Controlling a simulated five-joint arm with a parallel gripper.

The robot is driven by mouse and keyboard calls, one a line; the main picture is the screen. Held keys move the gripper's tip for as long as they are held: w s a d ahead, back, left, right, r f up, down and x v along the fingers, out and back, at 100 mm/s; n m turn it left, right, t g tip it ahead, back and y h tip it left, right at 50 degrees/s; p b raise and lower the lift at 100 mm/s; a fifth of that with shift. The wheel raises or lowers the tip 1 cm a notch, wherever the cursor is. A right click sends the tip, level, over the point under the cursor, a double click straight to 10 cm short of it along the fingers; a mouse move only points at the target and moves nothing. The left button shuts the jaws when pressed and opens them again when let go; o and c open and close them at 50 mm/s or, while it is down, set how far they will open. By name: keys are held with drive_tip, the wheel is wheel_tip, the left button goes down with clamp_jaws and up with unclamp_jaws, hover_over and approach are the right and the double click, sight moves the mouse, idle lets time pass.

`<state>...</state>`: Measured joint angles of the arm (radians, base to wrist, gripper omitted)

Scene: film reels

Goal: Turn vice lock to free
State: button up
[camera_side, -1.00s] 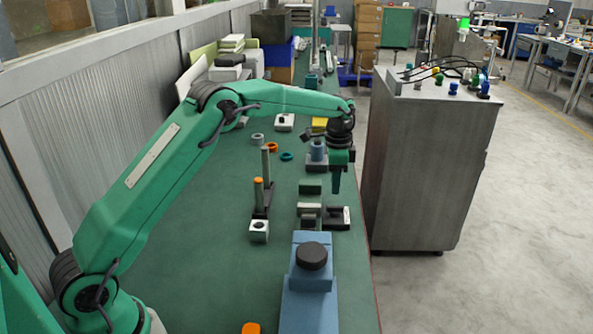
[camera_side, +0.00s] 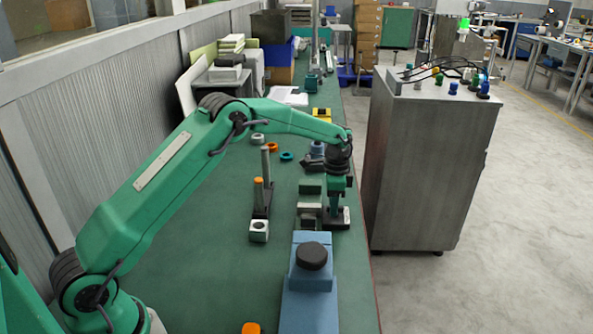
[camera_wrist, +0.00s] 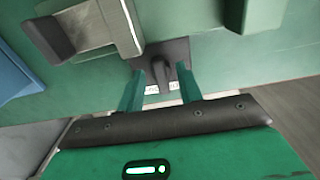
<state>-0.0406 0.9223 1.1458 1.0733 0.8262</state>
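The vice lock shows in the wrist view as a dark curved lever (camera_wrist: 184,78) on a dark plate, with white label patches below it partly covered by my fingers. In the side view its dark base (camera_side: 344,219) sits at the table's right edge, beside the vice (camera_side: 309,208) with its grey jaws. My gripper (camera_wrist: 160,80) is open, its two green fingers either side of the lever, which lies nearer the right finger; contact cannot be told. In the side view my gripper (camera_side: 336,208) points down over the lock and hides most of it.
A blue block with a black knob (camera_side: 313,256) stands in front of the vice. A grey cabinet (camera_side: 430,165) stands close on the right.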

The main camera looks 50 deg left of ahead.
drive_tip(key=shift+c, duration=0.2)
clamp_jaws()
drive_tip(key=shift+n, duration=0.5)
drive_tip(key=n, duration=0.3)
drive_tip(key=shift+d+n, duration=0.1)
drive_tip(key=shift+n, duration=0.3)
drive_tip(key=n, duration=0.4)
drive_tip(key=shift+d, duration=0.1)
drive_tip(key=n, duration=0.5)
drive_tip(key=shift+d, duration=0.1)
drive_tip(key=n, duration=0.4)
